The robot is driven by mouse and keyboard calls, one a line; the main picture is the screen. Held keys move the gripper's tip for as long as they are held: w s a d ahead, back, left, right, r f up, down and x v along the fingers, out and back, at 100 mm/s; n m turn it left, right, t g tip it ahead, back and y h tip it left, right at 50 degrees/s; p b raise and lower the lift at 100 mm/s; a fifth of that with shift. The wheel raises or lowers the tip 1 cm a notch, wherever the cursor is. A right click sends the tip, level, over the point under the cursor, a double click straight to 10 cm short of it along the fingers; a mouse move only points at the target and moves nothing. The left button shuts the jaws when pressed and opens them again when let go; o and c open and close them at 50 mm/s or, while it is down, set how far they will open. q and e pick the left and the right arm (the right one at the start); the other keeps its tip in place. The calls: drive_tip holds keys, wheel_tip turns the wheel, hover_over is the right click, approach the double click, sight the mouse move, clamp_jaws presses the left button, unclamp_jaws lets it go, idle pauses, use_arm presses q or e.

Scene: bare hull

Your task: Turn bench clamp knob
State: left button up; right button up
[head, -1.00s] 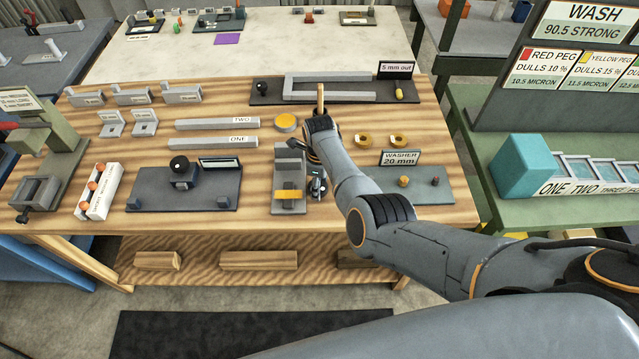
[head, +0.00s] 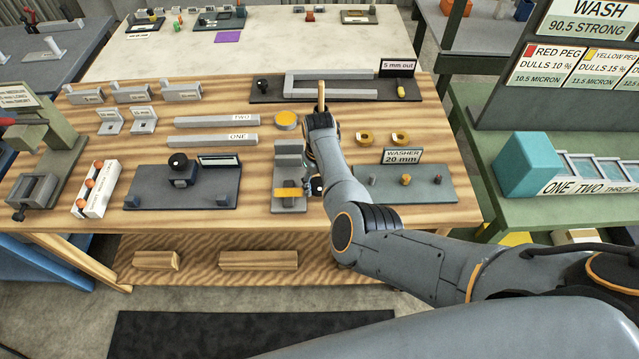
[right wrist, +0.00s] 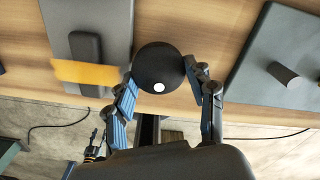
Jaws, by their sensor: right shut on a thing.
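The bench clamp (head: 288,152) is a grey fixture near the front of the wooden bench, with an orange strip (head: 288,193) lying across it. In the right wrist view the grey clamp base (right wrist: 92,25) and orange strip (right wrist: 85,73) are to the left. The clamp knob (right wrist: 158,65) is a black ball with a white dot, close to the strip. My right gripper (right wrist: 162,80) is shut on it, one finger at each side. In the head view the right gripper (head: 314,187) is small and partly hidden by my arm. A dark, orange-ringed shape at the wrist view's lower left may be my left gripper (right wrist: 95,148).
A grey washer plate (head: 430,188) with pegs and a sign stands to the right. A black-knobbed fixture (head: 150,190) stands to the left. Grey bars ONE and TWO and an orange disc (head: 286,120) lie behind. The bench's front edge is close.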

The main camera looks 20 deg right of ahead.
drive_tip(key=shift+r+m, duration=0.1)
drive_tip(key=shift+m, duration=0.3)
drive_tip(key=o, duration=1.2)
drive_tip(key=shift+c, duration=0.2)
